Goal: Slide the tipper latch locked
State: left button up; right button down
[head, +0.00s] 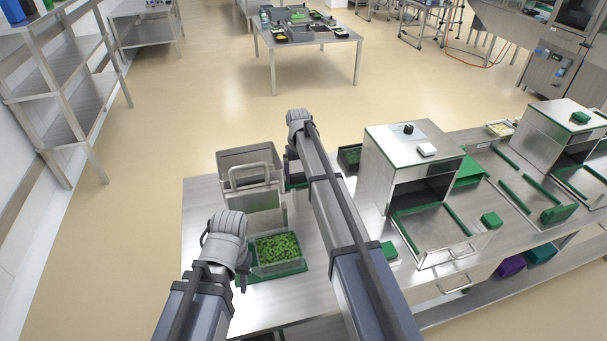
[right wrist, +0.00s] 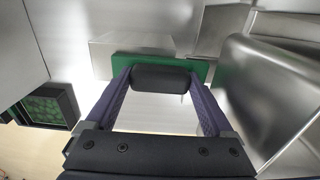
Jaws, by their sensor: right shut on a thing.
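The tipper is a steel bin (head: 248,158) with a loop handle at the left of the bench in the head view. My right gripper (right wrist: 160,79) is shut on a dark, rounded bar, seemingly the latch grip (right wrist: 160,78), in front of a green plate (right wrist: 195,69). In the head view my right arm reaches to the tipper's right side and hides most of this spot. Whether the latch is locked cannot be told. My left gripper (head: 243,281) hangs at the left edge of a tray of green leaves (head: 277,247); its fingers are too small to read.
A steel sealer machine (head: 405,150) with green-edged parts stands right of my right arm. The bench front left (head: 200,210) is bare.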

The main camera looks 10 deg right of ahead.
aim_at(298, 174)
grip_release()
jog(key=shift+a, duration=0.35)
notch_tip(298, 174, up, 8)
jog(key=p, duration=0.8)
jog(key=shift+d, duration=0.1)
jog(key=shift+f, duration=0.15)
